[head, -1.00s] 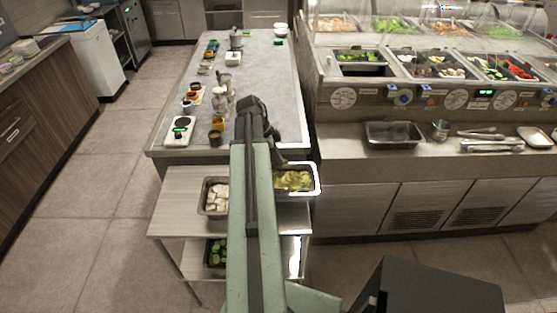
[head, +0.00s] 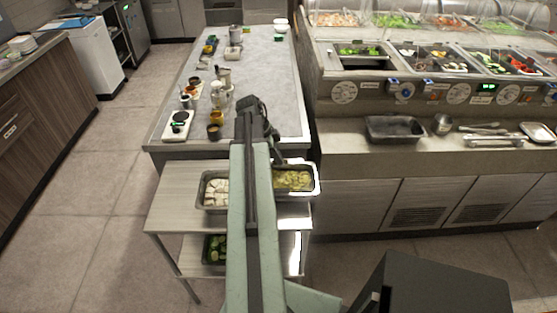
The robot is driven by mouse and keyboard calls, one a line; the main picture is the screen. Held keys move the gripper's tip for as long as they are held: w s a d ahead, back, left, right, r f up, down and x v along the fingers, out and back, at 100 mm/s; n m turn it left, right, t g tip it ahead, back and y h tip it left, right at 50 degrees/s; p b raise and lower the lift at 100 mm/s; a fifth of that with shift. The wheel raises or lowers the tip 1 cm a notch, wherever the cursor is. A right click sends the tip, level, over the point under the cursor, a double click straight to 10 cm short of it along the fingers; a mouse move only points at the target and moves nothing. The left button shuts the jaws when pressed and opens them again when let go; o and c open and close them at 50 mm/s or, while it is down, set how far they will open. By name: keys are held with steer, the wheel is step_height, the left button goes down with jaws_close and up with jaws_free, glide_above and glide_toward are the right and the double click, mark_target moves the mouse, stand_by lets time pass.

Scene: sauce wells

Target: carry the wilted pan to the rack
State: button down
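The wilted pan (head: 311,190) is a steel pan of yellow-green, limp-looking leaves. It sits over the right end of the rack's top level, and I cannot tell whether it touches the shelf. My gripper (head: 279,160) is at the pan's far rim, partly hidden by my arm. It appears shut on that rim, though the fingertips are too small to see clearly. The rack (head: 170,205) is a light two-level shelf unit on thin legs. A second pan (head: 203,205) with white pieces stands on its top, left of my arm.
A pan of green pieces (head: 214,247) is on the rack's lower level. The grey counter (head: 265,75) beyond holds a scale (head: 177,125) and jars. At right is the sauce-well station with an empty dark pan (head: 396,129). The floor at left is open.

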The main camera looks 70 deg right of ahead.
steer(key=shift+f, duration=0.15)
steer(key=c, duration=1.6)
jaws_free()
steer(key=shift+o, duration=0.2)
steer(key=p+v, duration=0.7)
steer(key=shift+r, duration=0.4)
steer(key=shift+w, duration=0.1)
